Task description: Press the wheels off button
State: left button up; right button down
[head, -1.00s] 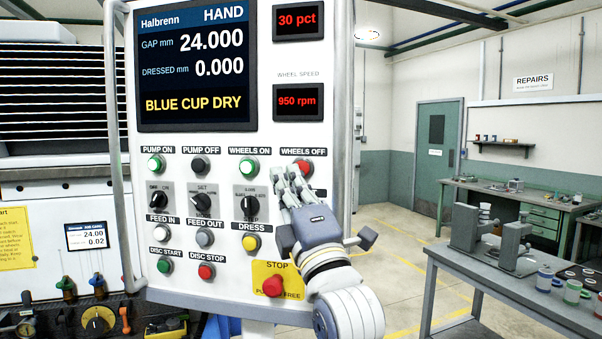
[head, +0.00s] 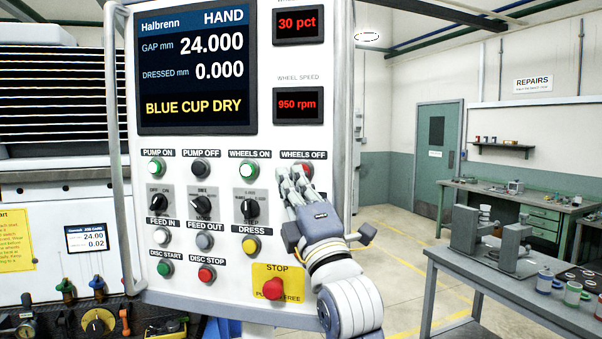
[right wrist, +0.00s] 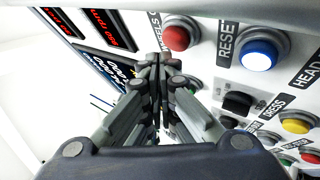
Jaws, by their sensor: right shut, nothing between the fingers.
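The wheels off button (head: 305,170) is red and sits under its WHEELS OFF label at the right of the white control panel (head: 222,258). My right gripper's fingers partly cover it in the head view. My right gripper (head: 289,178) is shut and empty, its fingertips close to the panel just left of and below the button. In the right wrist view the red button (right wrist: 177,38) shows whole, beside and just right of the fingertips (right wrist: 155,60). I cannot tell whether they touch the panel. My left gripper is not in view.
A lit wheels on button (head: 248,170) is to the left. A blue button (right wrist: 259,54) by the RESET label is near in the wrist view. The red stop button (head: 273,290) is below. The display (head: 197,66) reads BLUE CUP DRY; wheel speed reads 950 rpm.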

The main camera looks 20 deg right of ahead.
jog(key=shift+w+d, duration=0.1)
jog(key=shift+w, duration=0.1)
dwell(0.7)
jog(key=shift+w+d, duration=0.15)
jog(key=shift+w+d+p, duration=0.25)
jog(key=shift+w+p, duration=0.1)
jog(key=shift+w, duration=0.15)
dwell(1.0)
jog(key=shift+s+a, duration=0.4)
jog(key=shift+s, duration=0.4)
jog(key=shift+a, duration=0.1)
jog(key=s+a, duration=0.1)
jog(key=s, duration=0.1)
jog(key=s+a, duration=0.1)
jog(key=s, duration=0.1)
jog(key=shift+s+a+p, duration=0.15)
jog(key=shift+a+p, duration=0.05)
jog(key=shift+p, duration=0.15)
